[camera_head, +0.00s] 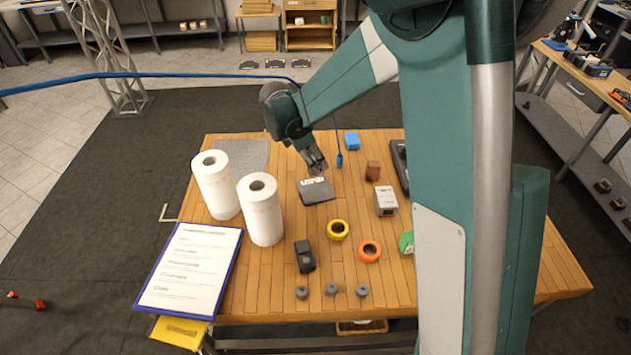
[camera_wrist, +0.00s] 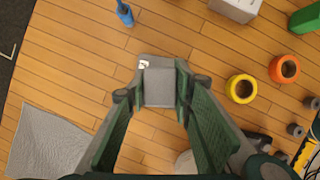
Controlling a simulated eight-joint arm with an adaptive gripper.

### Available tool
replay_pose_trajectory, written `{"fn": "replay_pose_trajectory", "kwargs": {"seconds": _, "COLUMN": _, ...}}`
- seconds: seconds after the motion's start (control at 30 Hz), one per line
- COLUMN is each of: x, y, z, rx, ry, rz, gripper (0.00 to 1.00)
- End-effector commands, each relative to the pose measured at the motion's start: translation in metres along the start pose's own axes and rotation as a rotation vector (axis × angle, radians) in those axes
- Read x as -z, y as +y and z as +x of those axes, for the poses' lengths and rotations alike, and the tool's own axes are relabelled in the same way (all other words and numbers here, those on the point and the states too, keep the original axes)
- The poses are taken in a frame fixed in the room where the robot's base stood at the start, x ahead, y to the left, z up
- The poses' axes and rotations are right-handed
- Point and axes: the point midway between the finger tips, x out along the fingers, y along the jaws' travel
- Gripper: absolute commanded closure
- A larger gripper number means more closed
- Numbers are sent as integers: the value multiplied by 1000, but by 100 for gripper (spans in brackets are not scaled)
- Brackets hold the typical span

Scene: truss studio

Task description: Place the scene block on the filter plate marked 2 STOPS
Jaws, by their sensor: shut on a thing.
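In the wrist view, my gripper (camera_wrist: 160,88) is shut on a grey block (camera_wrist: 159,90), with one finger on each side. The plate shows around the block in the wrist view (camera_wrist: 149,61), with part of its white label at the upper left. The label's text is too small to read. I cannot tell whether the block touches the plate. The block is hard to make out in the head view.
Two paper rolls (camera_head: 262,212) stand left of the plate. A yellow ring (camera_head: 338,238) and an orange ring (camera_head: 370,259) lie in front. A brown block (camera_head: 373,171) and a grey box (camera_head: 386,209) are to the right. A clipboard (camera_head: 190,268) lies at the front left corner.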

Motion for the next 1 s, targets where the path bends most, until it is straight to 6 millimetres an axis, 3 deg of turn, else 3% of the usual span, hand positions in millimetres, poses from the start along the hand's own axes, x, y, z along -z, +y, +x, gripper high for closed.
{"fn": "replay_pose_trajectory", "kwargs": {"seconds": 0.3, "x": 14, "y": 0, "z": 34, "rx": 0, "ry": 0, "rz": 0, "gripper": 89}}
{"fn": "replay_pose_trajectory", "kwargs": {"seconds": 0.77, "x": 16, "y": 0, "z": 40, "rx": 0, "ry": 0, "rz": 0, "gripper": 89}}
{"fn": "replay_pose_trajectory", "kwargs": {"seconds": 1.0, "x": 23, "y": 0, "z": 57, "rx": 0, "ry": 0, "rz": 0, "gripper": 89}}
